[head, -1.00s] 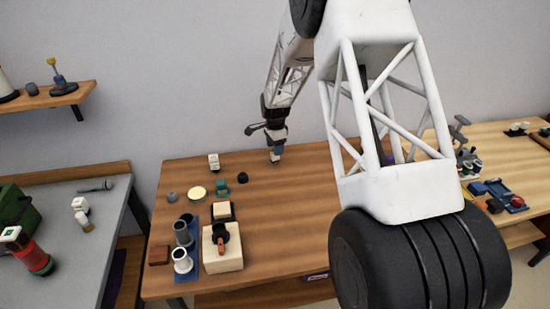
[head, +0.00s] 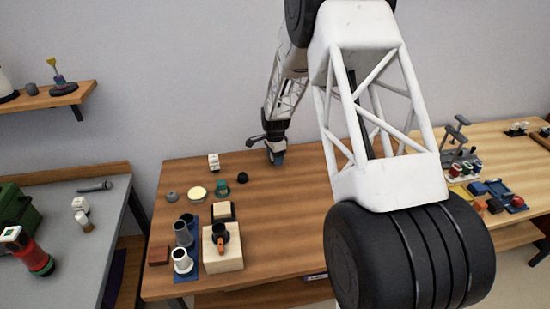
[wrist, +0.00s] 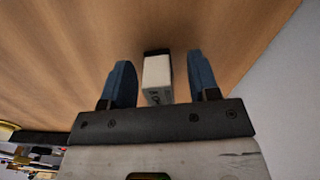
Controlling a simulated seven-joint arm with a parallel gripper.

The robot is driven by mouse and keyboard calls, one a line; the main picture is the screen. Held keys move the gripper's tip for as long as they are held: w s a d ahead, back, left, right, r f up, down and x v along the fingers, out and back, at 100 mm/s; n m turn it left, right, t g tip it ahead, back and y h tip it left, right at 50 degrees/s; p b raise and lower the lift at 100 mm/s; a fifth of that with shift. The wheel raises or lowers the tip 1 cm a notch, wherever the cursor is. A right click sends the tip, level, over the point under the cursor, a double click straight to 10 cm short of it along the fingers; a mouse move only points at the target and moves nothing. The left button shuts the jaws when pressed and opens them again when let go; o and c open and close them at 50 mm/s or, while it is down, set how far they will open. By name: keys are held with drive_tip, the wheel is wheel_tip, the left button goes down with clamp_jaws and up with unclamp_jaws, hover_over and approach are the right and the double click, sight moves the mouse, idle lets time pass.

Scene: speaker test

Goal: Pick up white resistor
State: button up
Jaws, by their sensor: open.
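A white block with a black end (wrist: 157,78), which looks like the white resistor, shows in the wrist view in the gap between my two blue fingers. My gripper (wrist: 160,80) is open, with a visible gap on each side of the block. In the head view, my gripper (head: 277,158) is low over the back of the brown wooden table (head: 285,205). I cannot make out the block at the fingertips there. A separate-looking small white block (head: 213,162) stands to the left near the table's back edge; I cannot tell if it is the same piece.
A black knob (head: 242,177), a teal piece (head: 221,187) and a yellow disc (head: 197,192) lie left of my gripper. Cups on a blue mat (head: 187,275) and a wooden block (head: 223,262) stand nearer the front. The wall (head: 215,80) is close behind the table.

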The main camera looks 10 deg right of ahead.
drive_tip(key=shift+c, duration=0.3)
drive_tip(key=c, duration=0.9)
drive_tip(key=shift+r, duration=0.15)
drive_tip(key=shift+c, duration=0.2)
drive_tip(key=shift+r, duration=0.75)
wheel_tip(320, 180, up, 2)
drive_tip(key=shift+s, duration=0.1)
drive_tip(key=s, duration=0.5)
drive_tip(key=s+r, duration=0.1)
drive_tip(key=s, duration=0.9)
drive_tip(key=shift+s+r, duration=0.15)
drive_tip(key=shift+s, duration=0.25)
